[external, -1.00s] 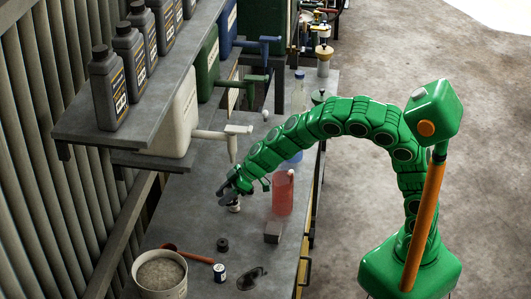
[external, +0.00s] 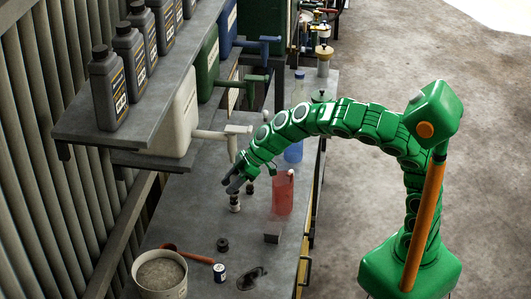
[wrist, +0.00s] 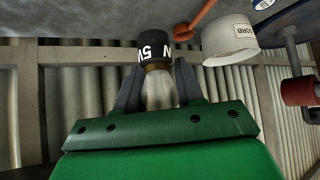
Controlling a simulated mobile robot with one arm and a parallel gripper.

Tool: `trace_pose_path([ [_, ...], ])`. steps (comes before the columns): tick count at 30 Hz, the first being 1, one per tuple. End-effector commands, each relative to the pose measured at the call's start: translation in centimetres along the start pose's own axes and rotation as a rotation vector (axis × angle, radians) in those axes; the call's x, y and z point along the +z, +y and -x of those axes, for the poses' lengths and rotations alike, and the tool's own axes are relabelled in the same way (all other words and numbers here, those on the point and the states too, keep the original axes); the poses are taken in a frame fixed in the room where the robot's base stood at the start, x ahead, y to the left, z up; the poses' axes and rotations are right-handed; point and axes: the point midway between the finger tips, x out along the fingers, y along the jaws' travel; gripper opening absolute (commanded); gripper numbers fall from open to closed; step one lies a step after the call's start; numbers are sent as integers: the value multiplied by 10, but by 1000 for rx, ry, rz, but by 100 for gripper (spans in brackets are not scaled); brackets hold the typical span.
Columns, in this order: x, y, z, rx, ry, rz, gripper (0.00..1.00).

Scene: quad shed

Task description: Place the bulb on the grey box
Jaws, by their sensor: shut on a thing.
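My gripper (external: 234,186) is above the bench at the left of the red container. In the wrist view, my gripper (wrist: 160,82) is shut on the pale bulb (wrist: 158,90), with one dark finger on each side. A brass collar and a black part with white "5W" lettering show at the bulb's far end. In the external view the bulb is small and hard to make out at the gripper. The small grey box (external: 272,232) sits on the bench in front of the red container, right of and nearer than my gripper. The wrist view does not clearly show it.
The red container (external: 283,194) stands close to the box. A black ring (external: 223,245), a small can (external: 219,272), a bucket (external: 160,280) and dark glasses (external: 251,279) lie nearer. A white jug's spout (external: 215,135) overhangs behind.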

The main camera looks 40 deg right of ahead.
Motion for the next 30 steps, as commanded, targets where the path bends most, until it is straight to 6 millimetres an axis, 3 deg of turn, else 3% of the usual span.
trace_pose_path([
  [9,59,-54,19,-248,-1,248,7],
  [16,85,-89,38,-390,1,396,7],
  [23,96,-104,46,-453,2,454,7],
  [30,117,-106,27,-460,0,456,7],
])
